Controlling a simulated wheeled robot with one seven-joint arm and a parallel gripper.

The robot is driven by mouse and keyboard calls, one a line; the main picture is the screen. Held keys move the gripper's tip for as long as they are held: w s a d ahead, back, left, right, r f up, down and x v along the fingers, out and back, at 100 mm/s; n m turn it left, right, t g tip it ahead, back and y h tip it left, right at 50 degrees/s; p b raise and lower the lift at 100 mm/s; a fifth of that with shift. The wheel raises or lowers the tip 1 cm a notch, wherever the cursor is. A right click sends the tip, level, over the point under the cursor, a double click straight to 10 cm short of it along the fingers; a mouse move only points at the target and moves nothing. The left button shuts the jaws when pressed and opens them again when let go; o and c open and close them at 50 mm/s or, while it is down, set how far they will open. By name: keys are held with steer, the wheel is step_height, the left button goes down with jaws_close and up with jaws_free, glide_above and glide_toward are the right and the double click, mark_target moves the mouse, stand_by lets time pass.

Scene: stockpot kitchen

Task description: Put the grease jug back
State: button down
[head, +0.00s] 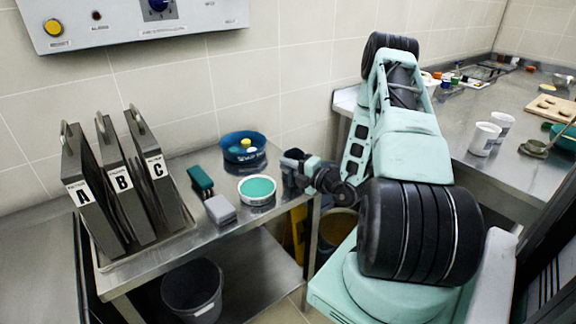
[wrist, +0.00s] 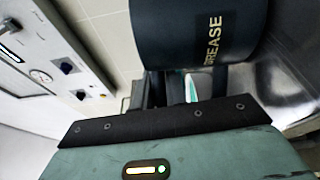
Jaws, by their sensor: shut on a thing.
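The grease jug is a dark cylinder with yellow "GREASE" lettering, seen close up at the top of the wrist view (wrist: 190,35). In the head view a dark form that looks like the jug (head: 290,168) is at the right end of the small steel table (head: 240,222). My gripper (head: 310,174) is at its right side and is shut on it. In the wrist view my gripper (wrist: 193,88) sits right below the jug, and the grip itself is mostly hidden. I cannot tell whether the jug touches the table.
Left of the jug are a tub with a green top (head: 257,190), a blue bowl (head: 243,148), a green brush (head: 201,181) and a grey block (head: 220,209). Lettered A, B, C panels (head: 120,180) stand further left. A bin (head: 192,290) is below. A steel counter (head: 500,95) is right.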

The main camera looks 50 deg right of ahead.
steer(key=shift+f, duration=0.2)
steer(key=c, duration=1.4)
jaws_free()
steer(key=shift+c, duration=0.2)
steer(key=shift+r, duration=0.1)
